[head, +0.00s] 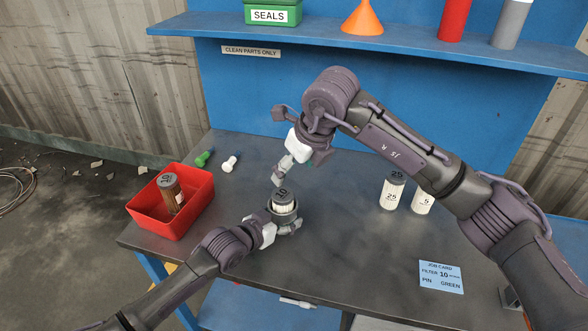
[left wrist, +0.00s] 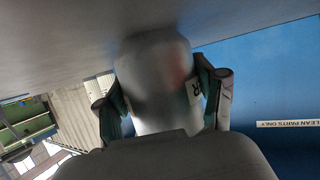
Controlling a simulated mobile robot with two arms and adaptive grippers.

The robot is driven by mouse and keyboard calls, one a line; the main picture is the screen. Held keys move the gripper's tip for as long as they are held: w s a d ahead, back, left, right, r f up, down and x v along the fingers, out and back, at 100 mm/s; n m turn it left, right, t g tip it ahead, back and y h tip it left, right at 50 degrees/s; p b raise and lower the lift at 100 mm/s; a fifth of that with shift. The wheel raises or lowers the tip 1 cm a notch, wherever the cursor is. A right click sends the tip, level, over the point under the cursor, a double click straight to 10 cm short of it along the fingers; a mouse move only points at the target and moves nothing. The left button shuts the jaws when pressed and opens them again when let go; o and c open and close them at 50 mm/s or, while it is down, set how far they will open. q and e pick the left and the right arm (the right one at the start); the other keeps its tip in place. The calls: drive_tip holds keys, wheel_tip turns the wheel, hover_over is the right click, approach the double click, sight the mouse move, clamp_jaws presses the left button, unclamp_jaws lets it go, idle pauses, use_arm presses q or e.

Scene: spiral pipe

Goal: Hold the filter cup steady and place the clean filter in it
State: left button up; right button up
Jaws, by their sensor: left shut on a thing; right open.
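The filter cup (head: 270,214) is a short grey metal cup standing near the table's middle. My left gripper (head: 283,226) is shut on it from the front left. In the left wrist view the cup (left wrist: 155,75) is a blurred grey cylinder between the two fingers (left wrist: 163,100). A white filter with a dark cap marked 10 (head: 284,200) stands upright in the cup, its upper part above the rim. How deep it sits is hidden. My right gripper (head: 280,178) is open and empty just above the filter, its fingers pointing down.
A red bin (head: 202,212) at left holds a brown used filter (head: 171,194). A green pin (head: 204,158) and a blue-ended white pin (head: 231,163) lie behind it. Filters marked 25 (head: 391,193) and 5 (head: 423,202) stand right. A job card (head: 441,276) reads filter 10, pin green.

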use_arm(q)
drive_tip(key=o, duration=1.4)
drive_tip(key=shift+o, duration=0.2)
